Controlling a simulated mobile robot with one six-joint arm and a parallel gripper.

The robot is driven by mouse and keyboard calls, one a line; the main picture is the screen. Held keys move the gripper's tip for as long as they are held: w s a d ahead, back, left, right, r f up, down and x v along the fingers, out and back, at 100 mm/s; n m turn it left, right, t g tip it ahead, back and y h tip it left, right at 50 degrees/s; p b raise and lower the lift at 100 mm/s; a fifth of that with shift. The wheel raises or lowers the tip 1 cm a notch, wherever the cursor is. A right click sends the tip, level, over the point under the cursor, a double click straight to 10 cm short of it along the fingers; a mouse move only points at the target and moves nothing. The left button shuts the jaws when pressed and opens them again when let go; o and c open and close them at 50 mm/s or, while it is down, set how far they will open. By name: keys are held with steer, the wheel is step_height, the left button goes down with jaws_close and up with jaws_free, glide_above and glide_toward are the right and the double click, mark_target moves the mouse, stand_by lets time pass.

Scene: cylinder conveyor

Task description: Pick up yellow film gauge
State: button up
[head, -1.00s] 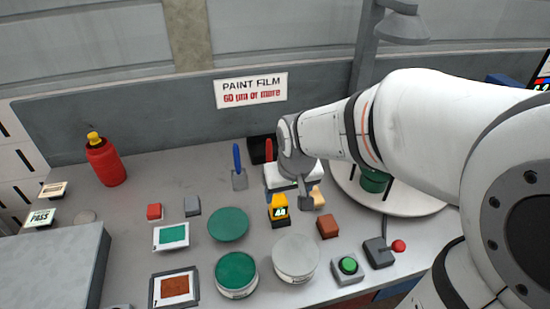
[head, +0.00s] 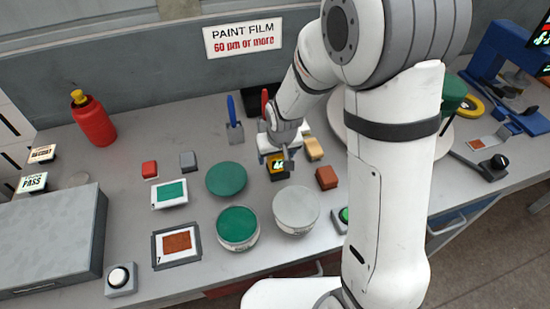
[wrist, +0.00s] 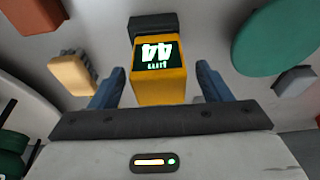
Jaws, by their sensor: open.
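The yellow film gauge (head: 276,171) stands on the grey table below my gripper, partly covered by it in the head view. In the wrist view the film gauge (wrist: 160,80) shows its yellow body, a dark screen with green-white digits and a dark far end. My gripper (head: 284,160) is open above it. In the wrist view the two blue-grey fingers of my gripper (wrist: 155,85) stand either side of the gauge's near part, with visible gaps. I cannot tell how far the fingertips are above the table.
A tan-topped block (head: 313,149) and a red-brown block (head: 327,177) lie close right of the gauge. A green disc (head: 226,179) lies to the left. A green-filled can (head: 238,225) and a grey-lidded can (head: 296,208) stand in front.

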steer(key=shift+x, duration=1.4)
steer(key=c, duration=1.2)
step_height(320, 180, up, 10)
steer(key=shift+r+b, duration=0.1)
steer(key=shift+b, duration=0.35)
steer(key=o, duration=0.6)
steer(key=c, duration=0.4)
